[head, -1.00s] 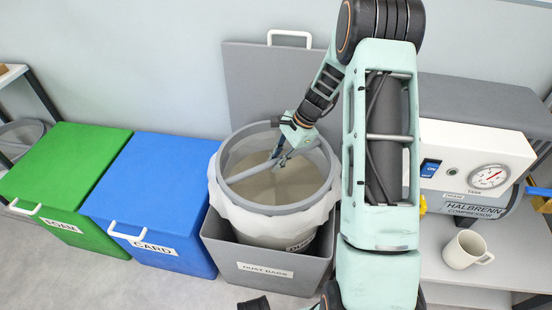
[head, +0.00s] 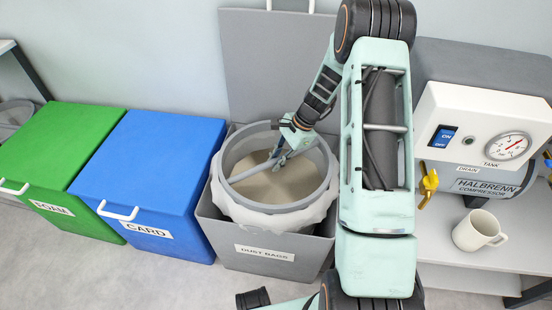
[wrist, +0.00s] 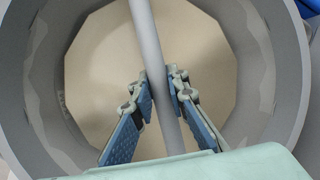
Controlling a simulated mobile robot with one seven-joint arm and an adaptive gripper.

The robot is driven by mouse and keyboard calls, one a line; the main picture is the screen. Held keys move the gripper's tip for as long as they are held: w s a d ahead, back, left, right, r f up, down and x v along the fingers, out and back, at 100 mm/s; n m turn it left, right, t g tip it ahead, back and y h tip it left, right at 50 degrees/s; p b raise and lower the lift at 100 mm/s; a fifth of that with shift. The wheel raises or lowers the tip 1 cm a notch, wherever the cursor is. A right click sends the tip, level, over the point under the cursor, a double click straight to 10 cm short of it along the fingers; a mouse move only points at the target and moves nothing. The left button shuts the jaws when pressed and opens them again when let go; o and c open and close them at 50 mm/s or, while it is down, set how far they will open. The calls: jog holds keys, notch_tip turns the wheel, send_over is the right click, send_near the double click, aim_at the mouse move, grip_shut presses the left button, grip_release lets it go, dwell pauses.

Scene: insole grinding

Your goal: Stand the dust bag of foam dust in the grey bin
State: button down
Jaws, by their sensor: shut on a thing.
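The dust bag (head: 232,208) is a pale, translucent bag with a grey ring rim (head: 226,160) and a grey bar (head: 252,171) across its mouth. Tan foam dust (head: 285,182) shows inside it. The bag is upright within the open grey bin (head: 265,265), labelled DUST BAGS, and its rim stands at or above the bin's top edge. Whether its base touches the bin floor is hidden. My gripper (head: 281,158) reaches down into the ring and is shut on the bar. In the wrist view both fingers (wrist: 162,90) close around the bar (wrist: 150,50), above the dust.
The bin's grey lid (head: 265,65) stands open against the wall. A blue CARD bin (head: 160,170) and a green FOAM bin (head: 75,145) stand closed to the left. A compressor (head: 480,140) and a white mug (head: 478,231) are on a bench at right.

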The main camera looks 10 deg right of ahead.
aim_at(273, 177)
jog(key=shift+w+f+b, duration=0.1)
jog(key=shift+f+b, duration=1.7)
jog(key=shift+f, duration=1.3)
jog(key=c, duration=1.8)
grip_release()
jog(key=shift+f, duration=0.15)
notch_tip(273, 177, up, 16)
jog(key=p, duration=1.1)
